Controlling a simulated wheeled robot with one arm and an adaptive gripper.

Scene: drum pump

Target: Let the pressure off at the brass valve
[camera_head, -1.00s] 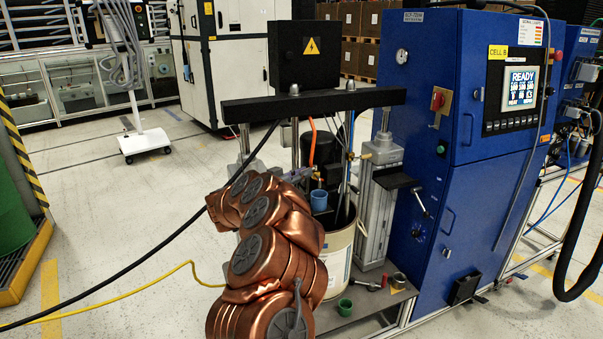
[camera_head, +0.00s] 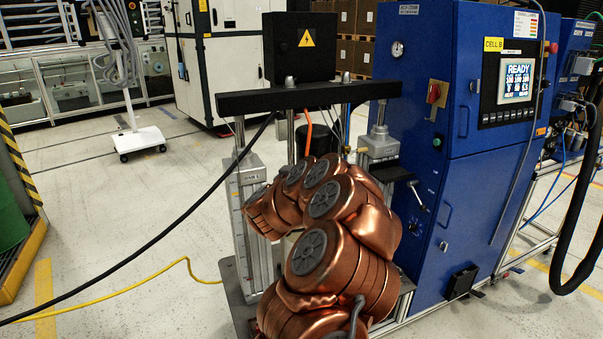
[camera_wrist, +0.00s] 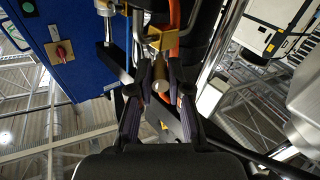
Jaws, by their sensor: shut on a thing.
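The brass valve (camera_wrist: 161,72) shows in the wrist view as a small brass cylinder with a pale round end, between the two fingertips. My gripper (camera_wrist: 162,82) is shut on it, with one dark finger on each side. A brass bracket-like part (camera_wrist: 150,37) and an orange hose (camera_wrist: 173,42) are just beyond the tips. In the head view my copper-coloured arm covers the gripper, the valve and the drum below the pump. I cannot tell how far the valve is turned.
The pump frame's black crossbeam (camera_head: 310,96) carries a black electrical box (camera_head: 299,47). A grey column (camera_head: 250,220) stands left of my arm. The blue cabinet (camera_head: 465,165) with a lit screen stands close on the right. A black cable and a yellow hose (camera_head: 120,300) cross the left side.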

